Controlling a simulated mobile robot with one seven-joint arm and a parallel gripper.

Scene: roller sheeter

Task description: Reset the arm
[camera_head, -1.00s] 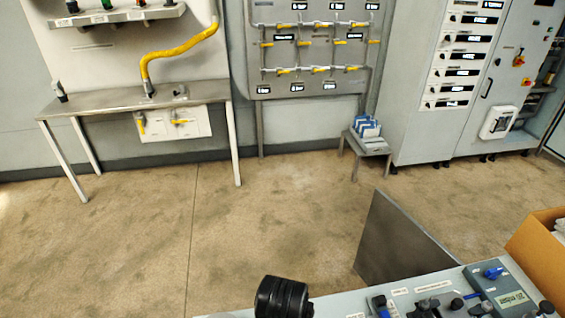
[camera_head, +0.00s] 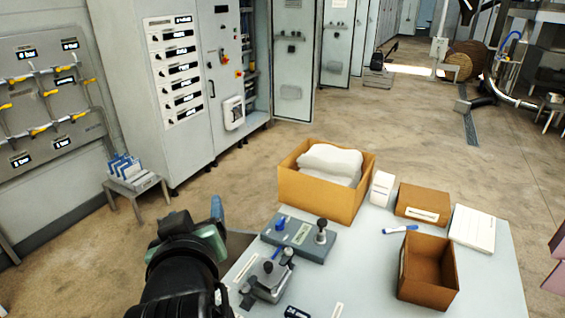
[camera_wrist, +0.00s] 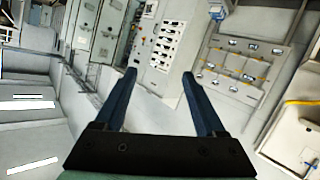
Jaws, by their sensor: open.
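My gripper (camera_wrist: 160,88) shows in the wrist view as two dark blue fingers, spread apart with nothing between them. Beyond the fingers the wrist view shows tilted cabinets and wall panels at a distance. In the head view my black arm rises at the lower middle, left of the table, with a blue finger (camera_head: 217,208) at its end. The gripper is clear of the objects on the table (camera_head: 490,285); the head view does not show both fingertips clearly.
The table holds a cardboard box (camera_head: 330,203) with white material, a grey-blue device (camera_head: 299,237), a clamp-like fixture (camera_head: 268,278), an open brown box (camera_head: 428,292), a closed brown box (camera_head: 423,203), a marker (camera_head: 400,229) and a white box (camera_head: 472,229). Cabinets (camera_head: 180,90) stand behind; open floor lies between.

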